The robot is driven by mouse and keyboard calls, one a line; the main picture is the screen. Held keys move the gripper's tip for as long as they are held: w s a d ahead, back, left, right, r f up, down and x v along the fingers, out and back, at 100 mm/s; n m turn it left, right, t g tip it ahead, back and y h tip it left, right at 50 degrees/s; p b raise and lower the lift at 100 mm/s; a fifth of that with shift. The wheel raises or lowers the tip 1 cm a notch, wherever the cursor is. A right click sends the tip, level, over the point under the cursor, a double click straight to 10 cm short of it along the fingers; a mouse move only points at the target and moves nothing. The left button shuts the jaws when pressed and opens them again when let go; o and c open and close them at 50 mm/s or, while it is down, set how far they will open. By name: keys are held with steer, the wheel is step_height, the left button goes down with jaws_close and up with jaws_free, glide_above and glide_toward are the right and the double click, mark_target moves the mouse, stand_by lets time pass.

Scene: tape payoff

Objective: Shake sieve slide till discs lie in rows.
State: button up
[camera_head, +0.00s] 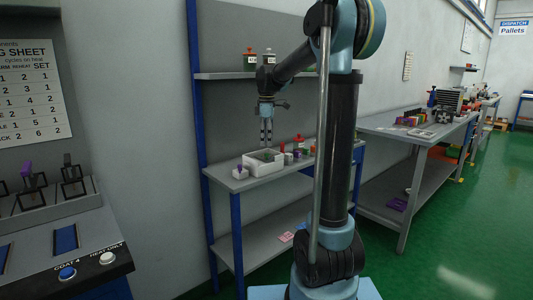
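My gripper (266,143) points straight down over a white tray (264,169) on the grey workbench. Its two thin fingers look close together, and the view is too small to tell whether they hold anything. Something dark green (268,155) lies in the tray, just below the fingertips. I cannot make out a sieve slide or separate discs.
A small white block with a purple part (240,172) stands left of the tray. Several small red, white and dark items (299,143) stand behind it to the right. Two bottles (250,60) stand on the shelf above. A control panel (75,262) is at lower left.

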mark_target(267, 154)
steer(key=shift+f, duration=2.8)
